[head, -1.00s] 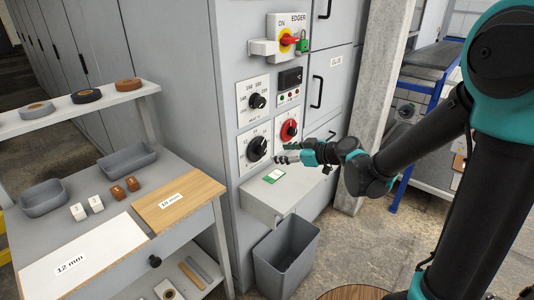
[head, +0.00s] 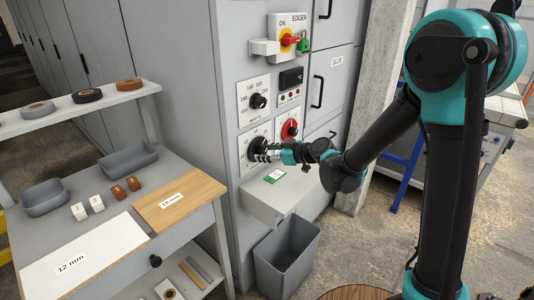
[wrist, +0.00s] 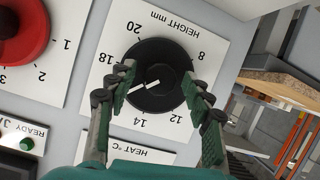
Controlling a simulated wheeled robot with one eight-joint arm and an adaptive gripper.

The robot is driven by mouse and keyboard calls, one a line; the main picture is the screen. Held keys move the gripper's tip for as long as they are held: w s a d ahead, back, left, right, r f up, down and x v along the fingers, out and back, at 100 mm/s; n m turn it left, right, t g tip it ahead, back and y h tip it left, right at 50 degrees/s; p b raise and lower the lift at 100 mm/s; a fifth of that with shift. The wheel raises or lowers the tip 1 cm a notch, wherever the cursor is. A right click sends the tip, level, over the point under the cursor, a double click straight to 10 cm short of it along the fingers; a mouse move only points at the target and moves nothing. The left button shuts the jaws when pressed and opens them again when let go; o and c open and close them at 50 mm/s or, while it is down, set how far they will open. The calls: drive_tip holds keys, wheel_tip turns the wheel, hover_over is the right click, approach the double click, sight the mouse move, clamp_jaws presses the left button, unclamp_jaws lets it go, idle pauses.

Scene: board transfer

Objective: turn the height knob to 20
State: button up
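The height knob (wrist: 160,62) is a black round dial on a white plate marked HEIGHT mm, upside down in the wrist view. Its white pointer line lies left of centre and seems to point near 16; the 20 mark is at the upper left. In the head view the knob (head: 256,145) is partly covered by my gripper (head: 267,151). In the wrist view my gripper (wrist: 160,84) is open, with one finger at each side of the knob. I cannot tell whether the fingers touch it. The 10 mark is hidden by the right finger.
A red knob (head: 289,129) sits close to the right of the height dial, and a black heat knob (head: 257,101) above it. A grey ledge (head: 280,200) juts out below. A bench with boards (head: 180,199) stands left, a grey bin (head: 287,258) on the floor.

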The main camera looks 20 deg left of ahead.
drive_tip(key=c, duration=0.9)
drive_tip(key=shift+c, duration=0.2)
drive_tip(key=m+g, duration=0.1)
drive_tip(key=m, duration=0.1)
drive_tip(key=shift+w+m+g+y, duration=0.15)
drive_tip(key=shift+m+g+y, duration=0.25)
drive_tip(key=m+g+y, duration=0.1)
drive_tip(key=m, duration=0.2)
drive_tip(key=shift+d+f+g, duration=0.1)
drive_tip(key=shift+g, duration=0.3)
drive_tip(key=m+g+y, duration=0.1)
drive_tip(key=m, duration=0.2)
drive_tip(key=shift+f+m+y, duration=0.1)
drive_tip(key=shift+m+y, duration=0.2)
drive_tip(key=shift+y, duration=0.1)
drive_tip(key=m, duration=0.2)
drive_tip(key=m+y, duration=0.1)
drive_tip(key=m, duration=0.1)
drive_tip(key=shift+f+g+y, duration=0.1)
drive_tip(key=shift+g+y, duration=0.2)
drive_tip(key=shift+g, duration=0.1)
